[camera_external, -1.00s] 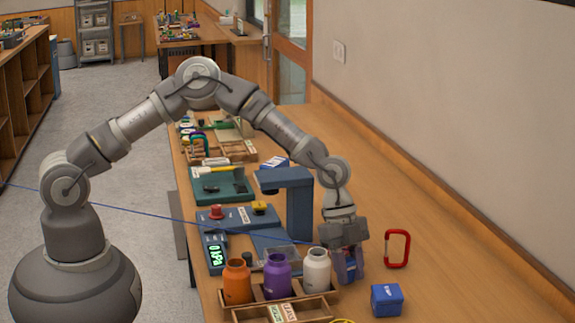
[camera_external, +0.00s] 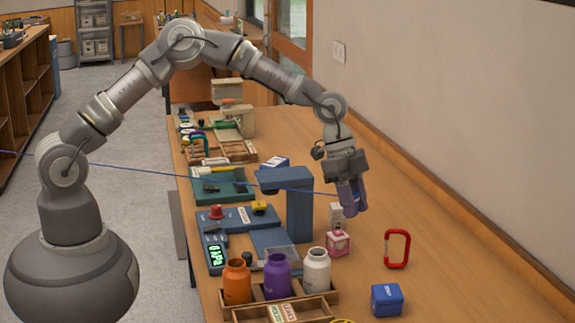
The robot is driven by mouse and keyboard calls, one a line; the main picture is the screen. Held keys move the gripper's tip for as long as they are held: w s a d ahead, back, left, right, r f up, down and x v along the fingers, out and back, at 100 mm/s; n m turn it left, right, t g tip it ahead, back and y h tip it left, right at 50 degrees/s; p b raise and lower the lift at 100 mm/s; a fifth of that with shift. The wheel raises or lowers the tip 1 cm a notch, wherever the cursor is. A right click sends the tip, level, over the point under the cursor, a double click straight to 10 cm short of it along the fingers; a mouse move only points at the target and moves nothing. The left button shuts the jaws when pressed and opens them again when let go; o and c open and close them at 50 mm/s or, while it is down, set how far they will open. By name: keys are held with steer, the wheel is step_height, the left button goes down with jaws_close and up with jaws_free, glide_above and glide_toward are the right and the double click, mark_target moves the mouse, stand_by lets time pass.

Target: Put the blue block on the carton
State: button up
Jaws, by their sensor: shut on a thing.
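My gripper (camera_external: 352,208) is shut on a small blue block (camera_external: 356,196), mostly hidden between the fingers. It is raised above the table, to the right of the blue stand. A small pink-and-white carton (camera_external: 338,243) stands on the table below and slightly left of the gripper. A pale upright piece (camera_external: 336,215) shows just above the carton; I cannot tell whether it rests on it or stands behind. Another blue block (camera_external: 387,300) with a white mark lies on the table at the front right.
A blue stand (camera_external: 300,205) rises left of the gripper. Orange (camera_external: 237,282), purple (camera_external: 277,276) and white (camera_external: 317,270) bottles stand in a wooden rack (camera_external: 236,312). A red carabiner (camera_external: 397,249) stands at the right. The table (camera_external: 440,265) is clear along the wall side.

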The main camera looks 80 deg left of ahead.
steer(key=w+a+r+n+t+y, duration=0.15)
steer(key=a+n, duration=0.25)
steer(key=a, duration=0.4)
steer(key=w+a+r+n, duration=0.2)
steer(key=a+r+n, duration=0.1)
steer(key=a, duration=0.5)
steer(key=shift+t, duration=0.25)
steer(key=f+b, duration=0.1)
steer(key=f, duration=0.2)
steer(key=f+b, duration=0.1)
steer(key=f, duration=0.2)
steer(key=f+b, duration=0.1)
steer(key=f, duration=0.3)
steer(key=shift+s+a, duration=0.1)
steer(key=shift+a, duration=0.15)
steer(key=o, duration=1)
steer(key=shift+f+y, duration=0.15)
steer(key=shift+y, duration=0.1)
steer(key=shift+o, duration=0.2)
steer(key=p+v, duration=0.3)
steer(key=v, duration=0.9)
steer(key=shift+p, duration=0.4)
